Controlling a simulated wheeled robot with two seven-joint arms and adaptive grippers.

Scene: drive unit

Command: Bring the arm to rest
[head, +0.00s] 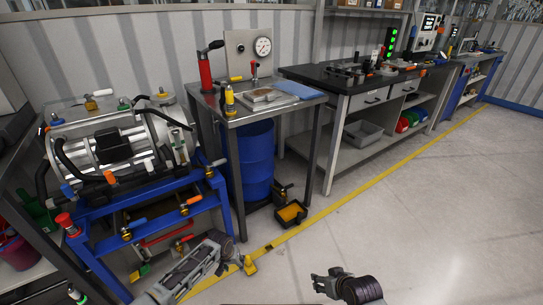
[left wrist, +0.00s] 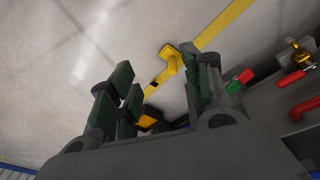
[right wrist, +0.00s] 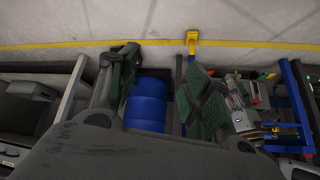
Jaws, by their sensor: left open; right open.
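My left gripper (head: 232,262) is low at the bottom of the head view, over the floor in front of the blue stand. In the left wrist view its green-padded fingers (left wrist: 160,92) are spread apart with nothing held between them. My right gripper (head: 322,283) is at the bottom centre of the head view, over bare floor. In the right wrist view its fingers (right wrist: 160,88) are also apart and empty; the blue drum shows beyond them. The arm links behind both grippers are mostly out of the head view.
The drive unit (head: 112,146) sits on a blue frame (head: 150,193) at left. A steel table (head: 235,106) stands over a blue drum (head: 255,160). A black tray (head: 291,213) and a yellow post (head: 249,265) are on the floor. A workbench (head: 345,83) stands behind. Floor at right is clear.

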